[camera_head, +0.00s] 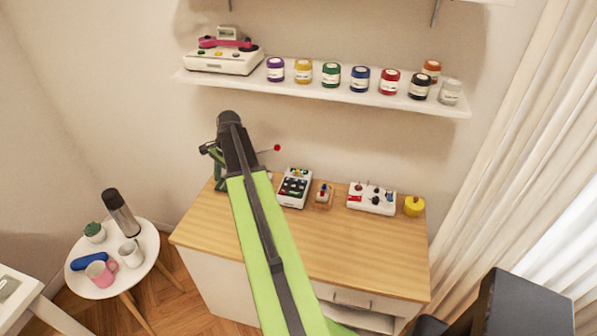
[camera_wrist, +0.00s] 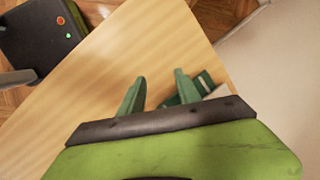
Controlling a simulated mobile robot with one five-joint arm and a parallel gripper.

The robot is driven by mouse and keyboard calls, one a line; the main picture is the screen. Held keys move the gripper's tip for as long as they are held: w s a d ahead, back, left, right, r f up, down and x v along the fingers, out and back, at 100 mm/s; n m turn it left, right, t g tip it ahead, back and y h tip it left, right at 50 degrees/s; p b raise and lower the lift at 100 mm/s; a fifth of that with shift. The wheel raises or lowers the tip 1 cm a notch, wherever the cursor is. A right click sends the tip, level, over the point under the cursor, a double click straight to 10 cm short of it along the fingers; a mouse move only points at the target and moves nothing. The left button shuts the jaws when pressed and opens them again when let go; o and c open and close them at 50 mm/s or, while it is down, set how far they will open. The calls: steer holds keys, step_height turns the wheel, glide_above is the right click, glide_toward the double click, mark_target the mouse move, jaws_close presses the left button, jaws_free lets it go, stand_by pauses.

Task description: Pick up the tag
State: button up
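My gripper (camera_wrist: 159,88) shows in the wrist view as two green fingers standing apart, with bare wood between them. It is open and empty, above the wooden cabinet top (camera_wrist: 100,90). A small dark green and white item (camera_wrist: 205,82) lies beside and partly behind the right finger, near the cabinet edge. I cannot tell whether it is the tag. In the head view my gripper is mostly behind my arm, over the left end of the cabinet top (camera_head: 330,240). Nothing there is clearly readable as a tag.
On the cabinet stand a dark-keyed device (camera_head: 294,188), a small wooden-based item (camera_head: 323,195), a white control box (camera_head: 371,199) and a yellow item (camera_head: 414,206). A shelf (camera_head: 330,91) with several jars hangs above. A round table (camera_head: 140,270) with cups stands left. The cabinet's front is clear.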

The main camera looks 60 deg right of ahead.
steer(key=s+d+m+t, duration=0.1)
steer(key=s+d+m, duration=0.3)
steer(key=d, duration=0.6)
steer(key=s+d+m, duration=0.4)
steer(key=d, duration=0.5)
steer(key=m+t, duration=0.1)
steer(key=m, duration=0.4)
glide_toward(298, 170)
steer(key=b+x, duration=0.4)
steer(key=b, duration=0.2)
steer(key=shift+w+a+b, duration=0.15)
steer(key=shift+w+b, duration=0.1)
steer(key=shift+b, duration=0.05)
steer(key=shift+r, duration=0.15)
steer(key=b+x, duration=0.5)
steer(key=shift+s+d+f, duration=0.1)
steer(key=shift+d+f, duration=0.1)
steer(key=shift+f, duration=0.1)
steer(key=shift+r, duration=0.2)
jaws_close()
